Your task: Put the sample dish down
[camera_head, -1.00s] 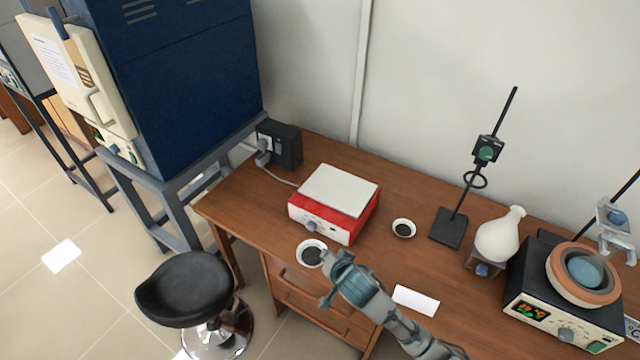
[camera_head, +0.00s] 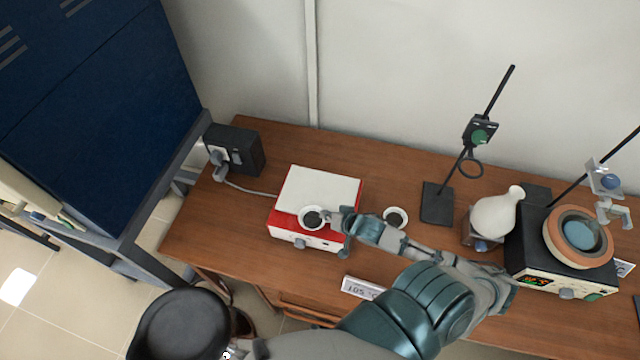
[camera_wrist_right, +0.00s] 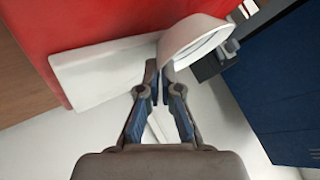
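In the right wrist view, the fingertips of the right gripper (camera_wrist_right: 160,80) are shut on the wall of the dish (camera_wrist_right: 192,36), which looks tilted in that picture. I cannot tell how high the dish is over the hotplate. A second white dish (camera_head: 396,217) with dark contents stands on the table right of the hotplate, partly behind my right arm. My left gripper is not in view.
The wooden table (camera_head: 215,235) carries a black box (camera_head: 233,150) at the back left. A stand (camera_head: 437,203), a white flask (camera_head: 496,213) and a heating unit (camera_head: 560,268) are at the right. A label sign (camera_head: 362,287) stands near the front edge. A black stool (camera_head: 180,325) is in front.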

